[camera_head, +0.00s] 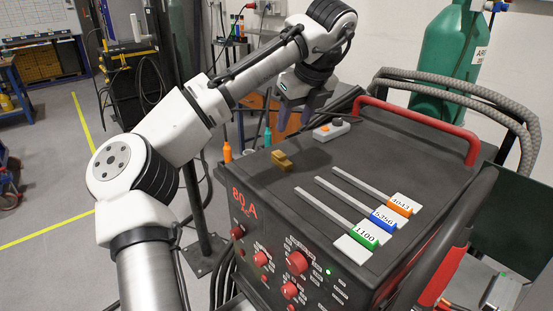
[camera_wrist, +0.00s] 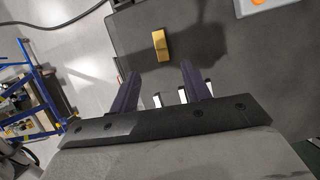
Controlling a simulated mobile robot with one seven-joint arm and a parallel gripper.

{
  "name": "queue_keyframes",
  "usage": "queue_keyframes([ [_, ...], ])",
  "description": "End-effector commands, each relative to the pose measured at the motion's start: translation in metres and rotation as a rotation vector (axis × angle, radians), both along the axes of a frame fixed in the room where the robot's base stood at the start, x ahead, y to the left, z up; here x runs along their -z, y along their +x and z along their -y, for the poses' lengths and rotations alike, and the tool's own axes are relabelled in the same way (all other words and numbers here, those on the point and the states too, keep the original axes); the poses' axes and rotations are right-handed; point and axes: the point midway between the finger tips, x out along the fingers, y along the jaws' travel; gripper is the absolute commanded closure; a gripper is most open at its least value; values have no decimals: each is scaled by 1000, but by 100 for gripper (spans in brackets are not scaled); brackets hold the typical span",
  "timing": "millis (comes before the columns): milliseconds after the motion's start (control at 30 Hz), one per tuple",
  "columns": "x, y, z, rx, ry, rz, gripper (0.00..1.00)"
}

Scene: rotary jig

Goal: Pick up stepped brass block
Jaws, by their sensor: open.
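The stepped brass block (camera_head: 283,160) lies on the dark top of the red-and-black welding machine (camera_head: 330,165), near its left edge. In the wrist view the brass block (camera_wrist: 161,45) is a small golden bar ahead of the fingertips, roughly between their lines. My gripper (camera_head: 298,108) is above the machine top and behind the block in the head view. In the wrist view my gripper (camera_wrist: 158,72) has its two dark fingers apart with nothing between them. The block and fingers are not touching.
A grey box with an orange button (camera_head: 331,129) stands behind the block. Labelled slides with green (camera_head: 364,239), blue (camera_head: 383,220) and orange (camera_head: 400,206) tabs lie to the right. A red handle (camera_head: 420,122) rises at the back. Machine top around the block is clear.

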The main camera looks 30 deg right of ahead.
Motion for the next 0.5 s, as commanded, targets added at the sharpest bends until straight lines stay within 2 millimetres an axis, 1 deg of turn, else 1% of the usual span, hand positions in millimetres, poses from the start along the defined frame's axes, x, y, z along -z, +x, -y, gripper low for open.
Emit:
queue_keyframes([
  [33, 11, 4, -1, 0, 0, -4, 53],
  [200, 39, 17, -1, -3, -1, 0, 53],
  [300, 51, 22, -2, -2, -2, 1, 53],
  [500, 63, 26, -2, -2, -3, 1, 53],
])
